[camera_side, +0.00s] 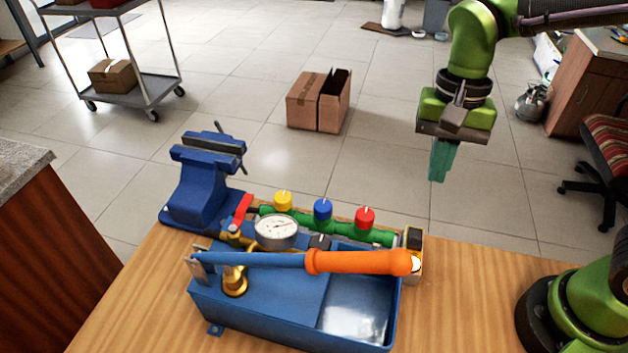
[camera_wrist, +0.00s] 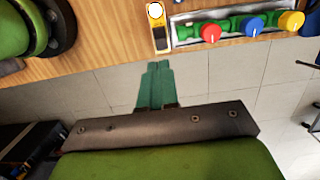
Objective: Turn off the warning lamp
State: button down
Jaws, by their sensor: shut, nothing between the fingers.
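A small yellow box (camera_side: 413,285) stands at the right end of the blue test pump, on the wooden bench. A round lamp (camera_side: 416,264) on it glows white, and a black part (camera_side: 414,238) sits at its far end. In the wrist view the lit lamp (camera_wrist: 155,10) and the black part (camera_wrist: 161,40) show on the box at the top. My gripper (camera_side: 437,178) has teal fingers, shut and empty, pointing down. It hangs in the air, apart from the box and beyond it in the side view. In the wrist view its fingertips (camera_wrist: 158,65) appear just below the box.
A green manifold (camera_side: 340,230) carries yellow (camera_side: 283,200), blue (camera_side: 322,208) and red (camera_side: 365,217) knobs. The pump has a gauge (camera_side: 277,231), a red lever (camera_side: 242,212) and an orange handle (camera_side: 360,262). A blue vise (camera_side: 205,180) stands left.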

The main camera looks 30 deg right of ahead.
aim_at(414, 242)
jog(key=f, duration=0.9)
jog(key=s+a+f, duration=0.1)
jog(key=f, duration=0.4)
jog(key=shift+s+a, duration=0.1)
jog(key=shift+s+f, duration=0.1)
jog(key=shift+f, duration=0.1)
jog(key=shift+r, duration=0.1)
jog(key=shift+w+d+r, duration=0.15)
jog(key=shift+w+d, duration=0.4)
jog(key=shift+w, duration=0.05)
notch_tip(414, 242, up, 14)
jog(key=w+d, duration=0.1)
dwell(0.3)
